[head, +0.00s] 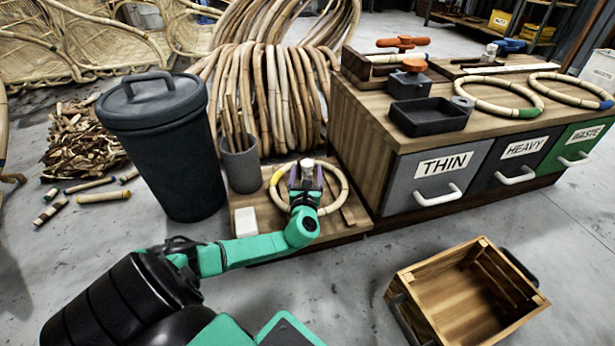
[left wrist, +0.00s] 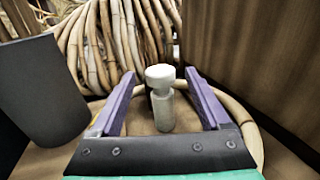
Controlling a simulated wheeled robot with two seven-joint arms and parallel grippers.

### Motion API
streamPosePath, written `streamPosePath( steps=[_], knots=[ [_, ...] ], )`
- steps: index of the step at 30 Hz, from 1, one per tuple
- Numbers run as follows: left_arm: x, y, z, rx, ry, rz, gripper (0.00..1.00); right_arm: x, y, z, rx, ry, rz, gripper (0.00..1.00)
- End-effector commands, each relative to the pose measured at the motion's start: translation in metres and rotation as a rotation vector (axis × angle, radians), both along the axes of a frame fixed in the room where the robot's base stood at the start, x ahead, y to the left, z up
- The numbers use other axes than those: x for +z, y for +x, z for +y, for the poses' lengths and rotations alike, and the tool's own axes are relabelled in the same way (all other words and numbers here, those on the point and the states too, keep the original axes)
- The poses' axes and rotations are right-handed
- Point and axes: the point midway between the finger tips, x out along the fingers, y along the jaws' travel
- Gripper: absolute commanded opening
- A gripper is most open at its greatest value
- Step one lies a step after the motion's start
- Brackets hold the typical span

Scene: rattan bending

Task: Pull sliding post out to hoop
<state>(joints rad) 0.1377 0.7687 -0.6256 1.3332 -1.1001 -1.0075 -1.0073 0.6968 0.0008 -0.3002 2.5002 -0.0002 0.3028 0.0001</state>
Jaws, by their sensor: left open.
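The sliding post, a pale capped cylinder (left wrist: 161,98), stands upright inside a rattan hoop on a low wooden board. In the head view the post's light top (head: 307,163) shows just beyond my left gripper. The hoop (head: 334,203) lies flat on the board and has a yellow band at its left. My left gripper (head: 305,182) is open, with its two purple fingers on either side of the post. In the left wrist view the fingers of my left gripper (left wrist: 160,90) show gaps to the post on both sides. The right gripper is not seen.
A grey cup (head: 240,165) and a white block (head: 245,221) are at the board's left. A dark lidded bin (head: 160,150) stands further left. The drawer cabinet (head: 355,165) rises close on the right. An open wooden crate (head: 420,275) sits at the front right.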

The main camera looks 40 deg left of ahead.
Motion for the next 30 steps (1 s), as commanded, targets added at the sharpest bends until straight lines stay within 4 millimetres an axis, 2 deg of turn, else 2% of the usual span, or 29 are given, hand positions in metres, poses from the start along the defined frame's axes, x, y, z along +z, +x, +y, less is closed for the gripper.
streamPosePath(
  steps=[1,3,12,14,18,19,30],
  knots=[
    [-0.006,0.007,0.005,0.001,0.002,-0.001,0.80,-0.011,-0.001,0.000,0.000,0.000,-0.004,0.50],
    [-0.004,0.013,0.010,0.001,0.000,-0.001,0.80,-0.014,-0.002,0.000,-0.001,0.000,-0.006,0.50],
    [0.000,0.018,0.014,0.000,-0.001,0.001,0.80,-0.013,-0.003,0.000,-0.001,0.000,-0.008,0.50],
    [0.000,0.018,0.014,0.000,-0.001,0.001,0.61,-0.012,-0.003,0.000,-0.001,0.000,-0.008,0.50],
    [0.000,0.018,0.014,0.000,-0.001,0.002,0.07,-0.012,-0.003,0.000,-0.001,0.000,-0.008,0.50],
    [0.000,0.018,0.014,0.000,-0.001,0.002,0.00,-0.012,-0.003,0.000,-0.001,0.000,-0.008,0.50],
    [0.000,0.018,0.014,0.000,-0.002,0.001,0.00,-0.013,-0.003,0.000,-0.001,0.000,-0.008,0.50]
  ],
)
